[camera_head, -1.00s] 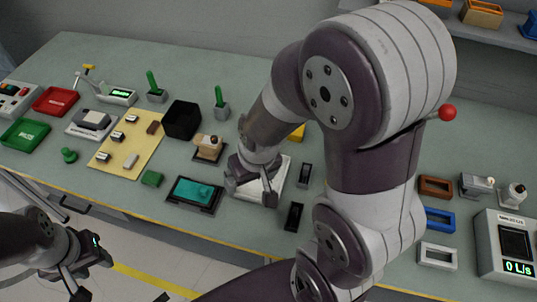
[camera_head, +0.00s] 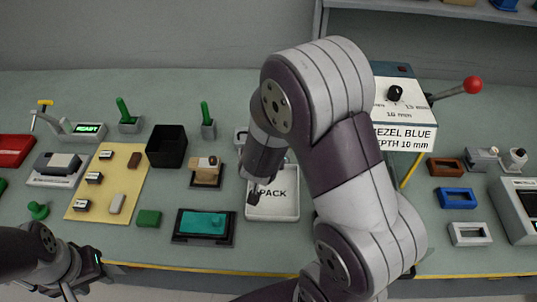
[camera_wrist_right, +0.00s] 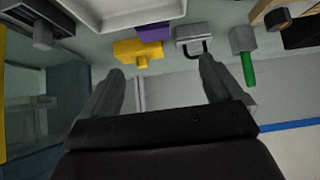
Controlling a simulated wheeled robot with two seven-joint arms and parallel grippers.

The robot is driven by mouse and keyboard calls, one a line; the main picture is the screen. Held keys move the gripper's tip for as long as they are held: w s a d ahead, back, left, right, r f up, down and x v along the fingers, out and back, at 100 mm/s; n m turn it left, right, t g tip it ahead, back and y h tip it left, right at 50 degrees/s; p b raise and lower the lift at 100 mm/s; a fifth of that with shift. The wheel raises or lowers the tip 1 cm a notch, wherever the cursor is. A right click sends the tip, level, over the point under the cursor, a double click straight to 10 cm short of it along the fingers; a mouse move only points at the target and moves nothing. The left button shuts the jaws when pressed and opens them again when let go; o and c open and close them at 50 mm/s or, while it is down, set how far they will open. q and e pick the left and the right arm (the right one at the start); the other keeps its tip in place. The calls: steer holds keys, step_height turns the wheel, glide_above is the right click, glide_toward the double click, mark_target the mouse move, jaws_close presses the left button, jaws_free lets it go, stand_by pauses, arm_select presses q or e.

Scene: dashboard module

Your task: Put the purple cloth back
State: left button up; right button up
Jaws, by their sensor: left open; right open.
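A small purple piece (camera_wrist_right: 153,32) shows in the right wrist view beyond my fingers, beside a yellow object (camera_wrist_right: 138,50). I cannot tell for sure that it is the cloth. No purple cloth shows in the head view, where my right arm covers part of the table. My right gripper (camera_head: 257,192) is over the white tray marked PACK (camera_head: 285,208). In the wrist view the right gripper (camera_wrist_right: 160,75) has its fingers apart with nothing between them. My left gripper (camera_head: 84,278) is open and empty at the table's front left edge.
A black bin (camera_head: 166,147), a tan wooden block (camera_head: 206,172) and a black-framed teal item (camera_head: 205,224) are left of the tray. A white machine (camera_head: 402,112) with a red-knobbed lever stands behind my right arm. Blue (camera_head: 457,198) and brown (camera_head: 447,167) frames lie at right.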

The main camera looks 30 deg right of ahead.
steer(key=x, duration=0.4)
steer(key=b+x, duration=0.1)
steer(key=x, duration=0.3)
steer(key=s+x, duration=0.1)
steer(key=x, duration=0.3)
steer(key=shift+d+f, duration=0.3)
steer(key=shift+f, duration=0.3)
steer(key=c, duration=1.1)
steer(key=shift+c, duration=0.2)
steer(key=shift+r, duration=0.15)
